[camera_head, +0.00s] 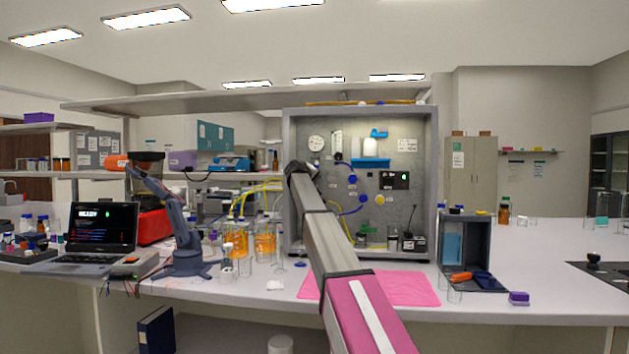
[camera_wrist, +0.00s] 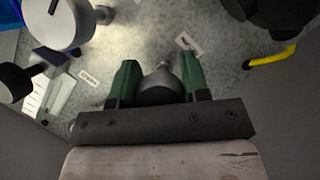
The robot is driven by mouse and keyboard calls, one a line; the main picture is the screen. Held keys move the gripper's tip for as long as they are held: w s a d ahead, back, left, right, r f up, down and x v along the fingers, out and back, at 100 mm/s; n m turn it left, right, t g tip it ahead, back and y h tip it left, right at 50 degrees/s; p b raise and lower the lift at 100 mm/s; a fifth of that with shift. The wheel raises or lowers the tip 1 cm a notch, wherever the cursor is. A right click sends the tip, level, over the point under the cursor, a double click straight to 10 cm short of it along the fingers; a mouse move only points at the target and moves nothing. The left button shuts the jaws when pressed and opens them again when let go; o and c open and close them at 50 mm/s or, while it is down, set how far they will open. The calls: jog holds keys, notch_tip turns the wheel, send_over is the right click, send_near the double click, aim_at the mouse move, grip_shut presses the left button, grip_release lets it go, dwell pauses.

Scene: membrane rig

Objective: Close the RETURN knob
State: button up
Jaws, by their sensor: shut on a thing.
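In the wrist view my gripper (camera_wrist: 159,68) has its two green fingers on either side of a rounded grey knob (camera_wrist: 160,90) on the grey panel, and is shut on it. The fingers hide the knob's sides. A small label (camera_wrist: 190,45) lies beyond it and another label (camera_wrist: 88,78) is to the left; I cannot read either surely, so I cannot confirm that this is RETURN. In the head view the rig (camera_head: 434,160) stands on the bench. My arm reaches its left part and hides the gripper and the held knob.
In the wrist view a pale round part (camera_wrist: 65,22) and a black knob (camera_wrist: 12,82) stand out at left, a dark round part (camera_wrist: 285,15) and a yellow tube (camera_wrist: 272,60) at right. In the head view a pink mat (camera_head: 415,288) lies before the rig, with a grey box (camera_head: 482,240) to its right.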

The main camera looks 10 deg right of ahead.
jog(key=m+y, duration=0.1)
jog(key=m, duration=0.1)
jog(key=m+y, duration=0.2)
jog(key=shift+a+f+m, duration=0.15)
jog(key=shift+f+m, duration=0.05)
jog(key=shift+m, duration=0.1)
jog(key=m, duration=0.1)
jog(key=m+y, duration=0.1)
jog(key=m+t+y, duration=0.1)
jog(key=shift+a+m, duration=0.25)
jog(key=shift+m, duration=0.15)
jog(key=shift+w+y, duration=0.1)
jog(key=shift+y, duration=0.3)
jog(key=o, duration=0.9)
jog(key=shift+o, duration=0.2)
jog(key=v, duration=1)
jog(key=shift+s, duration=0.35)
jog(key=shift+a+r, duration=0.1)
